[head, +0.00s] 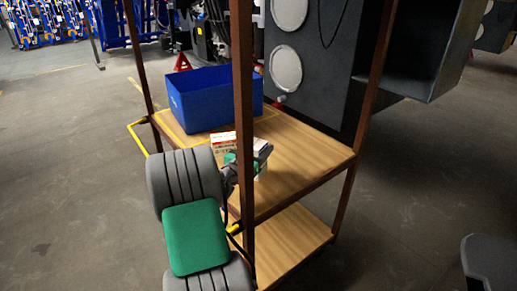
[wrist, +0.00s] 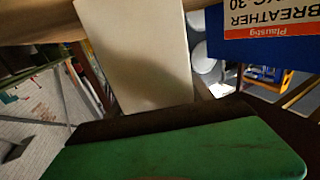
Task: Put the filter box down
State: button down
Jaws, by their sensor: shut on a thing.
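My gripper (head: 258,158) is low over the upper wooden shelf of the cart, near its front edge, partly behind the cart's front post. It is shut on a pale box, the filter box, whose plain cream face (wrist: 135,55) fills the middle of the wrist view. In the head view only a small pale part (head: 263,171) shows below the gripper. I cannot tell whether its base touches the shelf. The green edge of my gripper spans the bottom of the wrist view.
A box printed "BREATHER" (wrist: 265,15) appears upside down in the wrist view; a white and orange box (head: 223,142) shows left of my gripper. A blue bin (head: 208,100) stands at the shelf's back left. The shelf (head: 310,152) is bare at right. A brown post (head: 243,100) stands in front.

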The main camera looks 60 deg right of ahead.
jog(key=shift+c, duration=2.1)
grip_release()
jog(key=shift+r, duration=0.2)
jog(key=a, duration=0.8)
jog(key=w+a, duration=0.1)
jog(key=a, duration=0.3)
jog(key=shift+f, duration=0.15)
jog(key=w+a+f+n+t+y, duration=0.1)
jog(key=w+a+f+n+y, duration=0.2)
jog(key=a, duration=0.5)
jog(key=w+a+f+n+t+y, duration=0.2)
jog(key=w+a+f+y, duration=0.15)
jog(key=a, duration=0.35)
jog(key=w+a+f+n+t+y, duration=0.15)
jog(key=w+a+y, duration=0.25)
jog(key=a, duration=0.4)
jog(key=s+a+n+y, duration=0.3)
jog(key=a+n, duration=0.3)
jog(key=a, duration=0.5)
jog(key=s+a+n+y, duration=0.3)
jog(key=a+n, duration=0.3)
jog(key=a, duration=0.6)
jog(key=shift+g+y, duration=0.45)
jog(key=shift+y, duration=0.3)
